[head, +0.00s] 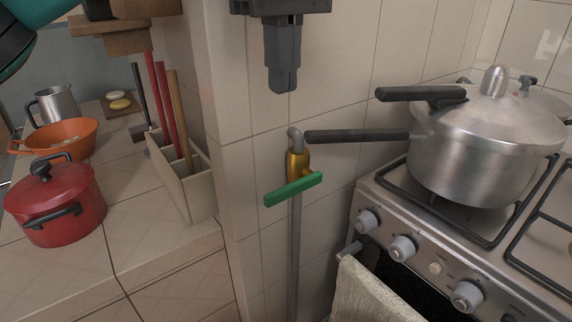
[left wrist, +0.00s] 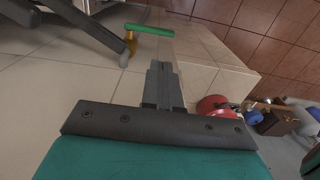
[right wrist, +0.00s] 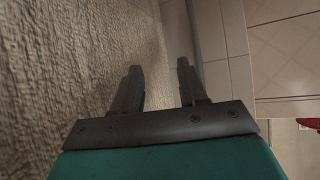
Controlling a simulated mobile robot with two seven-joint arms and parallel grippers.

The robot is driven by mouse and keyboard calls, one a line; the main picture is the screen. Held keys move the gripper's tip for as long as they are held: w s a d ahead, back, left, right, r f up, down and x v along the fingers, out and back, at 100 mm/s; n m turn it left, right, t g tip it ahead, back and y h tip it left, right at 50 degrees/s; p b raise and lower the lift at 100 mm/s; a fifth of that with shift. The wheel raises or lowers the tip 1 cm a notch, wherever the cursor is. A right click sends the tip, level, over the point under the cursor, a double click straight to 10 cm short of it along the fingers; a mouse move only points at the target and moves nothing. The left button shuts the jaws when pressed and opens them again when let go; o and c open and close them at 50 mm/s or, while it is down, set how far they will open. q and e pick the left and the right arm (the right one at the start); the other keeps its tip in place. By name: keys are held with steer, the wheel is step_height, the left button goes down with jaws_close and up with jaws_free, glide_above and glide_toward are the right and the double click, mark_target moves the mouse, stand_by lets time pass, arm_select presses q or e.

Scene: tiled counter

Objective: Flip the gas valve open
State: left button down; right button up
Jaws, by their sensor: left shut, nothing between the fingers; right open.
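The gas valve has a brass body (head: 297,162) on a grey vertical pipe, with a green handle (head: 293,188) set across the pipe, slightly tilted. In the left wrist view the green handle (left wrist: 149,29) shows beyond my fingers, with the brass part beside it. My left gripper (head: 284,88) is shut and empty, above the valve and apart from it. Its closed fingers also show in the left wrist view (left wrist: 162,68). My right gripper (right wrist: 156,66) is open and empty, close to a rough, cloth-like surface; it does not show in the head view.
A pressure cooker (head: 478,150) stands on the stove; its long black handle (head: 360,136) reaches left, close to the valve. A towel (head: 372,292) hangs on the oven bar. On the left counter are a red pot (head: 52,208), an orange pan (head: 52,139) and a utensil holder (head: 184,178).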

mark_target(284, 188)
arm_select(q)
step_height(284, 188, down, 14)
steer(key=b, duration=0.2)
steer(key=shift+b, duration=0.4)
arm_select(e)
steer(key=shift+w+a+f, duration=0.35)
steer(key=shift+f, duration=0.2)
steer(key=shift+f, duration=0.15)
